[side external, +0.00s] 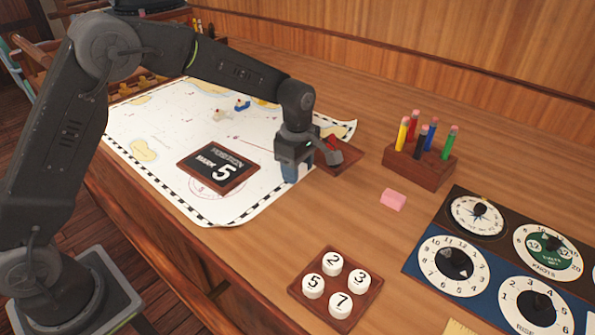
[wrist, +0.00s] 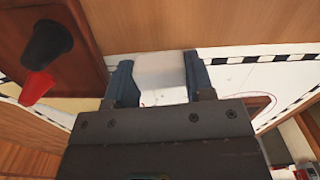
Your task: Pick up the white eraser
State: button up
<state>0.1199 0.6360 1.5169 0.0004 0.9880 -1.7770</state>
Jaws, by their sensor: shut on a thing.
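The white eraser (wrist: 160,71) is a pale block between the two blue fingers of my gripper in the wrist view. My gripper (wrist: 158,82) is shut on it, with a finger against each side. In the side view, my gripper (side external: 291,172) points down over the right edge of the chart, and its fingers hide the eraser there. I cannot tell whether the eraser touches the surface below.
Beside my gripper is a wooden tray (side external: 345,163) with red and dark pieces. A pencil block (side external: 420,167), a pink eraser (side external: 393,199), a tray of numbered discs (side external: 365,311) and a dial panel (side external: 425,284) lie right. A number board (side external: 235,186) lies on the chart (side external: 170,112).

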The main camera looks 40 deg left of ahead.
jog(key=shift+c, duration=0.5)
jog(key=shift+r, duration=0.1)
jog(key=shift+r, duration=0.55)
jog(key=r, duration=0.2)
jog(key=a+r, duration=0.1)
jog(key=shift+s+a+r, duration=0.1)
jog(key=shift+s+r, duration=0.05)
jog(key=shift+r, duration=0.2)
jog(key=s+a+r, duration=0.3)
jog(key=a+r, duration=0.3)
jog(key=a, duration=0.3)
jog(key=shift+s+a, duration=0.2)
jog(key=shift+a, duration=0.2)
